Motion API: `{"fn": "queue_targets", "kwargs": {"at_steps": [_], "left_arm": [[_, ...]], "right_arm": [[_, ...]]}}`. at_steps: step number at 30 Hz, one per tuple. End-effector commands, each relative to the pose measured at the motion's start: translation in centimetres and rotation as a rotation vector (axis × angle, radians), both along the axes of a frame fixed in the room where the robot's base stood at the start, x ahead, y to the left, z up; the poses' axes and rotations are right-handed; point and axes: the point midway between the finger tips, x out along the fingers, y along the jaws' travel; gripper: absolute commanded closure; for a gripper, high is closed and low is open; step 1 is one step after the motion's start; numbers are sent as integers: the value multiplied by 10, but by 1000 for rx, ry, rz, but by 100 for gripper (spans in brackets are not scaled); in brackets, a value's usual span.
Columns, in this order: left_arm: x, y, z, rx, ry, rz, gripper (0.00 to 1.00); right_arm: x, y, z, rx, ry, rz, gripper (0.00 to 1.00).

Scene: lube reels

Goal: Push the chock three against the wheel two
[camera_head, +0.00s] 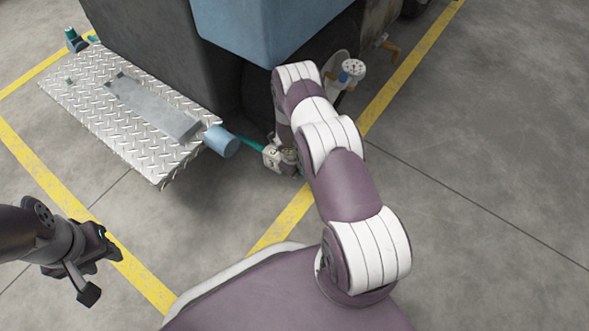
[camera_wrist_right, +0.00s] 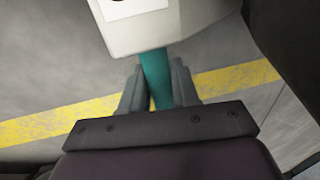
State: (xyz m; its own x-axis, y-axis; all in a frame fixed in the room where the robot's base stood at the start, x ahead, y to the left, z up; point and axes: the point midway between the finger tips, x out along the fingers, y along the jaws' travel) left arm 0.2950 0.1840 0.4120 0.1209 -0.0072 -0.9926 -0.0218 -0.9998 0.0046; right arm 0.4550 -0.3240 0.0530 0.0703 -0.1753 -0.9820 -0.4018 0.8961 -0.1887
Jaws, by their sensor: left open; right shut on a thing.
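My right gripper (camera_head: 280,158), low beside the vehicle and partly hidden by its arm, is shut on a teal bar. The bar (camera_wrist_right: 156,80) runs between its two fingers (camera_wrist_right: 158,88) in the right wrist view. It meets a pale block (camera_wrist_right: 150,28) with a white label, which may be the chock; its number cannot be read. In the head view teal (camera_head: 250,143) shows left of the gripper. A dark wheel (camera_head: 258,95) stands under the vehicle behind my arm; I cannot tell which number it is. Contact between block and wheel cannot be seen. My left gripper (camera_head: 95,268) is open and empty.
A diamond-plate step (camera_head: 105,128) with a blue cylinder (camera_head: 221,141) at its corner juts out left of my right gripper. The blue vehicle body (camera_head: 265,30) overhangs. A small orange-brown object (camera_head: 385,45) lies farther back. Grey floor with yellow lines is clear at right.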

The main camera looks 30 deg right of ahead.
Motion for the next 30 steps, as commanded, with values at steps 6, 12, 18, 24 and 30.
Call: {"fn": "queue_targets", "kwargs": {"at_steps": [6, 12, 18, 24, 30], "left_arm": [[0, 0, -1, 0, 0, 0, 57], [0, 0, -1, 0, 0, 0, 57], [0, 0, 6, 0, 0, 0, 57], [0, 0, 42, 0, 0, 0, 57], [0, 0, 55, 0, 0, 0, 57]], "right_arm": [[10, -11, 6, -14, -29, -48, 61], [11, -12, 6, -14, -30, -48, 41], [10, -10, 15, -14, -28, -44, 41], [6, 2, 61, -12, -25, -22, 41], [2, 10, 81, -9, -19, -5, 41]]}}
